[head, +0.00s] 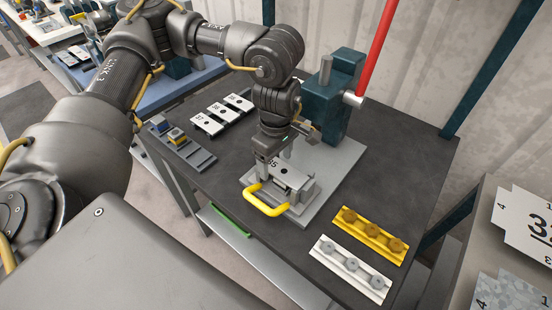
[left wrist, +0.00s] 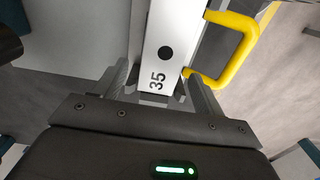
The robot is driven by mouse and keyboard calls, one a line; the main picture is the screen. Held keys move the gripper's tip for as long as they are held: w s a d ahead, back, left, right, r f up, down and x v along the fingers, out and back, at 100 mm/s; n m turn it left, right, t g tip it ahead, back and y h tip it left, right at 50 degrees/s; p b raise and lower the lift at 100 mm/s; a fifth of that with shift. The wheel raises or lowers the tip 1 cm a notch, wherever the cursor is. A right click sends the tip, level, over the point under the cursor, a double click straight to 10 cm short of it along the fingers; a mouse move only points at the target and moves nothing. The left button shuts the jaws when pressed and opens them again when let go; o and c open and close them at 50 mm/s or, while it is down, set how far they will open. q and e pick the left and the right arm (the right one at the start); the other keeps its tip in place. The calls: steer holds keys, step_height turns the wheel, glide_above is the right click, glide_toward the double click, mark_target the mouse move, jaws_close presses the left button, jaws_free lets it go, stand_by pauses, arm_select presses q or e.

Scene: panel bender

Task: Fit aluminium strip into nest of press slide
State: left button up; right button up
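The aluminium strip (head: 291,174), marked 35 with a dark round hole, lies at the press slide (head: 297,197), which has a yellow handle (head: 265,206). In the left wrist view the strip (left wrist: 165,50) runs between my fingers, beside the yellow handle (left wrist: 243,45). My left gripper (head: 272,162) points down at the strip's near end. In the wrist view its fingers (left wrist: 158,82) stand on both sides of the strip, with apparent gaps. Whether the strip is fully seated in the nest is hidden. My right gripper is not in view.
The teal press (head: 340,95) with its red lever (head: 377,45) stands behind the slide. More numbered strips (head: 222,113) and a grey block rack (head: 182,147) lie left. Bare table lies between.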

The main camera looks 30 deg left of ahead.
mark_target(276, 166)
arm_select(q)
steer(key=shift+r, duration=0.1)
steer(key=shift+r, duration=0.3)
step_height(276, 166, up, 10)
stand_by(0.3)
stand_by(0.4)
